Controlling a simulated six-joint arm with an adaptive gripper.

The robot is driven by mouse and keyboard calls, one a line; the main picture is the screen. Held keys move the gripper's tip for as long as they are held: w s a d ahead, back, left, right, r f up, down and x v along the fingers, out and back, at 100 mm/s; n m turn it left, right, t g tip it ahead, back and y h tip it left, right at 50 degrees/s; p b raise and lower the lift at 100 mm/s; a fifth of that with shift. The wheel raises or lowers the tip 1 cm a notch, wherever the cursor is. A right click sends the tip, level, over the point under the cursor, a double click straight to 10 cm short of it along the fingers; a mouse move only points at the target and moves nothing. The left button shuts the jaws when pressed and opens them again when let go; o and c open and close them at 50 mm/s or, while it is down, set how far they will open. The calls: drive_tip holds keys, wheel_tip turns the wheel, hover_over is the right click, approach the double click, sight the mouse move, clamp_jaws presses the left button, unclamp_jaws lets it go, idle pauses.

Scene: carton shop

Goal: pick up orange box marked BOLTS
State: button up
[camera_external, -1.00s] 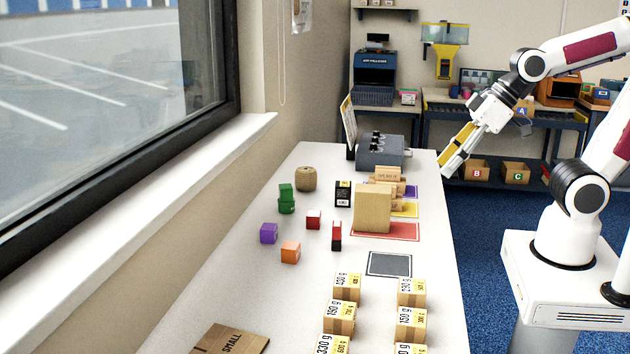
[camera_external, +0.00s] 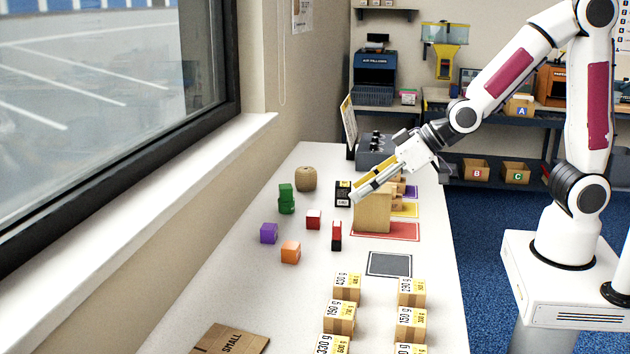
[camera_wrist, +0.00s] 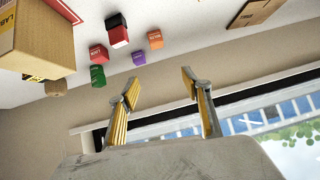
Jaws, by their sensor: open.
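The orange box (camera_external: 290,252) sits on the white table at the front of the group of small coloured boxes. It also shows in the wrist view (camera_wrist: 155,39), where its small marking is too blurred to read. My gripper (camera_external: 354,198) is above the table beside the tall cardboard carton (camera_external: 372,211), up and to the right of the orange box and apart from it. In the wrist view my gripper's two yellow-padded fingers (camera_wrist: 160,85) are spread, with nothing between them.
A purple box (camera_external: 268,233), stacked green boxes (camera_external: 286,199), a red box (camera_external: 313,219) and a red-and-black stack (camera_external: 336,236) stand near the orange box. Labelled cartons (camera_external: 340,318) stand in front to the right. The window wall (camera_external: 240,140) borders the table's left side.

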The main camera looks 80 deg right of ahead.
drive_tip(key=w+f+t, duration=0.1)
drive_tip(key=w+f, duration=0.5)
drive_tip(key=t+h, duration=0.1)
drive_tip(key=t, duration=0.1)
approach(296, 246)
drive_tip(key=w, duration=0.3)
drive_tip(key=shift+d+r, duration=0.1)
drive_tip(key=shift+d, duration=0.05)
drive_tip(key=shift+w+f+t+h, duration=0.15)
drive_tip(key=shift+f+t+h, duration=0.2)
drive_tip(key=shift+f, duration=0.45)
drive_tip(key=shift+x, duration=1.3)
drive_tip(key=shift+w+f, duration=0.1)
drive_tip(key=shift+f, duration=0.05)
drive_tip(key=shift+a+x, duration=0.15)
drive_tip(key=shift+x, duration=0.55)
drive_tip(key=shift+a+x, duration=0.15)
drive_tip(key=shift+x, duration=1.6)
